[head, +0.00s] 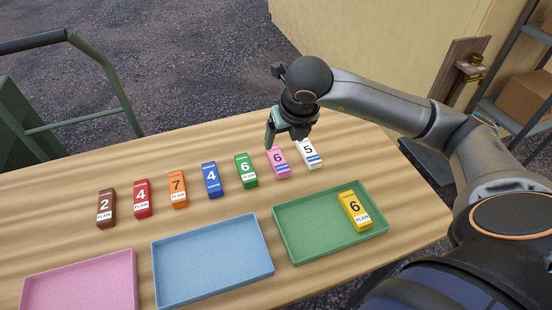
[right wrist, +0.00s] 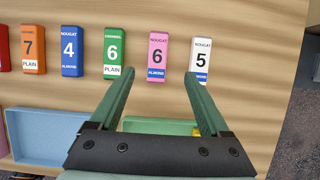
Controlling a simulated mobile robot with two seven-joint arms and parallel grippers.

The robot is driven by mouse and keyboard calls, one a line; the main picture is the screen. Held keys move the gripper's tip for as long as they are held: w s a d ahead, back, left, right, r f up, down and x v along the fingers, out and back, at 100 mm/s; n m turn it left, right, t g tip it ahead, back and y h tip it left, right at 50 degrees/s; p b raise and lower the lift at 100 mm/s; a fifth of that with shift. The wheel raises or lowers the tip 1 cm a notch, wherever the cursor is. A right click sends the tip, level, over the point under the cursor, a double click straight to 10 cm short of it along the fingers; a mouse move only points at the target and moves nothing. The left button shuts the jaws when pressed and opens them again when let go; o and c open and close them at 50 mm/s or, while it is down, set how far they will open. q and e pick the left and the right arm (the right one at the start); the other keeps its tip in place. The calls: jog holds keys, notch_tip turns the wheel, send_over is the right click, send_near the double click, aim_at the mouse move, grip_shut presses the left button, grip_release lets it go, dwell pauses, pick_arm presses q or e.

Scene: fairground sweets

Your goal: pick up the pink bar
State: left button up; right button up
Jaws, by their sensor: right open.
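The pink bar (head: 279,163) stands in the row on the wooden table, marked 6 with a blue band at its foot. It also shows in the right wrist view (right wrist: 157,54), where the label reads nougat and almond. My right gripper (head: 285,137) is open and empty just above and behind the pink bar in the head view. In the right wrist view my right gripper (right wrist: 158,75) has its fingers apart, with the pink bar between and beyond their tips. No contact shows. My left gripper is not in view.
A green bar (head: 246,170) stands left of the pink bar and a white bar (head: 308,154) close on its right. Several more bars continue left. A green tray (head: 290,249) holding a yellow bar (head: 355,210), a blue tray (head: 213,295) and a pink tray (head: 130,270) lie in front.

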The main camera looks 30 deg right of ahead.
send_over(278, 159)
jog(key=s, duration=0.2)
notch_tip(278, 159, down, 4)
jog(key=shift+f, duration=0.15)
jog(key=x, duration=0.3)
jog(key=p+x, duration=0.1)
jog(key=x, duration=0.1)
jog(key=shift+s+a+f, duration=0.2)
jog(key=shift+a+f, duration=0.05)
jog(key=shift+a, duration=0.05)
jog(key=shift+f+b, duration=0.2)
jog(key=shift+b, duration=0.25)
jog(key=shift+c, duration=0.2)
grip_shut()
